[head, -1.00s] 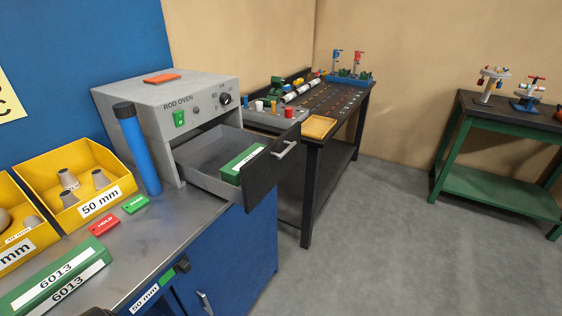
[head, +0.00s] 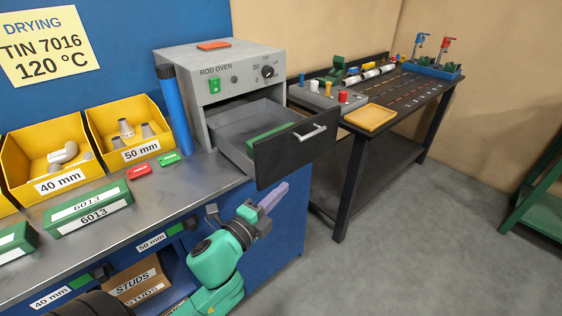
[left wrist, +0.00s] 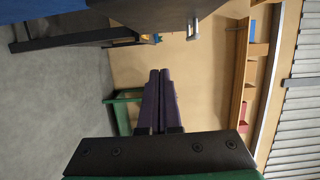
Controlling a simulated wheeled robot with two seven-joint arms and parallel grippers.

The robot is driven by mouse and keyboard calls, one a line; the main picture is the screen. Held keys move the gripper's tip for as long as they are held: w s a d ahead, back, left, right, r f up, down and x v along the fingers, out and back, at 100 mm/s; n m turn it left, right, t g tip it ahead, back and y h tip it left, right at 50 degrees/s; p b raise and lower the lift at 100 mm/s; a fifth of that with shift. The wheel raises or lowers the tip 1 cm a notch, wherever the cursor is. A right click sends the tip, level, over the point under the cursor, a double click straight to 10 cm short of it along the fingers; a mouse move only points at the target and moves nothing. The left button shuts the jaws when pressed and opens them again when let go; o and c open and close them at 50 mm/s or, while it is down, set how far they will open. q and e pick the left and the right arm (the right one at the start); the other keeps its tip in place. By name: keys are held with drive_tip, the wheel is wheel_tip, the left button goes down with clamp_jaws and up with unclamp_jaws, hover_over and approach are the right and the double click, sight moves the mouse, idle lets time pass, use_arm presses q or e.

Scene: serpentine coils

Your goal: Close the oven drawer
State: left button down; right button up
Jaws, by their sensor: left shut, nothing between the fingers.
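The grey rod oven (head: 225,85) stands on the bench with its drawer pulled out. The drawer has a dark front (head: 292,152) with a metal handle (head: 310,132). A green box (head: 268,136) lies inside the drawer. My left gripper (head: 276,194) is below and in front of the drawer front, apart from it, with its purple fingers together and empty. In the left wrist view the fingers (left wrist: 159,98) show closed side by side, and a dark panel runs across the top left. My right gripper is not in view.
Yellow bins (head: 130,128), a blue tube (head: 173,108), red and green tags and green 6013 boxes (head: 88,210) stand on the bench. A dark table (head: 365,140) with a yellow tray (head: 370,117) is right of the drawer. The floor in front is clear.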

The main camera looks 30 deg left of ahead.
sight(290, 161)
use_arm(q)
drive_tip(key=w+p, duration=0.1)
drive_tip(key=w, duration=0.2)
drive_tip(key=w+a+p, duration=0.1)
drive_tip(key=w, duration=0.3)
drive_tip(key=w+a+p, duration=0.1)
drive_tip(key=w, duration=0.3)
drive_tip(key=shift+a+r+p, duration=0.25)
drive_tip(key=shift+r+p, duration=0.1)
drive_tip(key=shift+a, duration=0.2)
drive_tip(key=shift+w+d, duration=0.1)
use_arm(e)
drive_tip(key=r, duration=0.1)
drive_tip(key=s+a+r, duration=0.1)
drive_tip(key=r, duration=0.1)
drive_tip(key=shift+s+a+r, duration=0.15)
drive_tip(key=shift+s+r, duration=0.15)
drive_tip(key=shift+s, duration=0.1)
